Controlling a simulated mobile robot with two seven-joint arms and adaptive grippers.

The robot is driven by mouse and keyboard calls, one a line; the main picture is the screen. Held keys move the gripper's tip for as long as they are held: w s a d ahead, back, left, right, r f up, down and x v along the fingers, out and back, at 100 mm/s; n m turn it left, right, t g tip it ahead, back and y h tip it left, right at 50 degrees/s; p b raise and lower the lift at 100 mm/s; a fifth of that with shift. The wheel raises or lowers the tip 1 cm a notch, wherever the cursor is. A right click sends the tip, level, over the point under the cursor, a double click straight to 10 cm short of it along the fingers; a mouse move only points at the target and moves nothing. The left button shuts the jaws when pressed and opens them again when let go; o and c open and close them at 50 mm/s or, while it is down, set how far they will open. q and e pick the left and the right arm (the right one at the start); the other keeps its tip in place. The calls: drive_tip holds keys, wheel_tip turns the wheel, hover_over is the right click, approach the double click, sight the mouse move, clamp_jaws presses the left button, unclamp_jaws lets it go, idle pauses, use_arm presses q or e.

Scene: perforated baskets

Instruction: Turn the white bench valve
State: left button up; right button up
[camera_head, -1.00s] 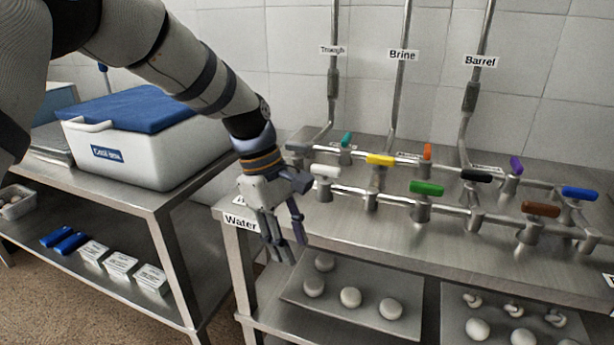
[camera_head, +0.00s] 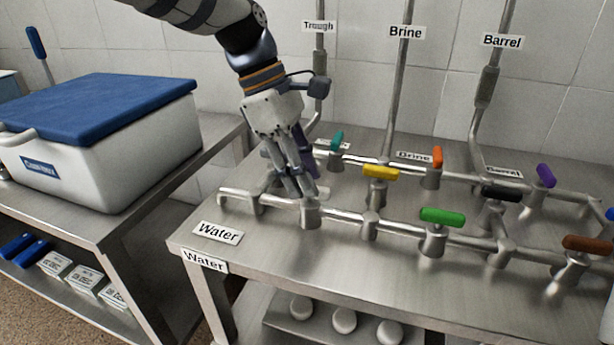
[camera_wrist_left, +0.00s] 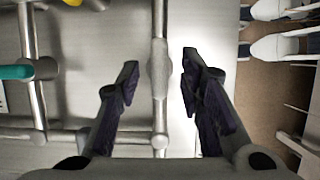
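The white bench valve is at the left end of the front pipe on the steel bench. In the head view its body (camera_head: 311,214) shows just below my left gripper (camera_head: 303,192), and the fingers hide most of its handle. In the left wrist view the pale handle (camera_wrist_left: 159,66) lies lengthwise between the fingertips of the left gripper (camera_wrist_left: 160,75). The fingers are apart, one on each side of the handle, with gaps visible. My right gripper is in neither view.
Yellow (camera_head: 381,173), green (camera_head: 442,216), teal (camera_head: 337,141) and other coloured valves stand close by on the pipes. Vertical pipes rise behind. A white cooler with a blue lid (camera_head: 95,105) stands on the left table.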

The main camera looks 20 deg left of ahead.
use_arm(q)
drive_tip(key=shift+d+f, duration=0.25)
drive_tip(key=shift+f, duration=0.35)
clamp_jaws()
drive_tip(key=m+g, duration=0.1)
drive_tip(key=m, duration=0.3)
drive_tip(key=shift+w+f+m+g+b, duration=0.1)
drive_tip(key=shift+w+m+g+b, duration=0.1)
drive_tip(key=shift+m+g+b, duration=0.2)
drive_tip(key=m, duration=0.2)
drive_tip(key=m+g+y+b, duration=0.1)
drive_tip(key=m, duration=0.2)
drive_tip(key=shift+w+d+g+y, duration=0.1)
drive_tip(key=shift+g+y, duration=0.2)
drive_tip(key=m+y, duration=0.1)
drive_tip(key=m, duration=0.3)
drive_tip(key=shift+g+b, duration=0.3)
drive_tip(key=shift+b, duration=0.05)
drive_tip(key=shift+d+m+y, duration=0.15)
drive_tip(key=shift+m+y, duration=0.85)
drive_tip(key=shift+m, duration=1)
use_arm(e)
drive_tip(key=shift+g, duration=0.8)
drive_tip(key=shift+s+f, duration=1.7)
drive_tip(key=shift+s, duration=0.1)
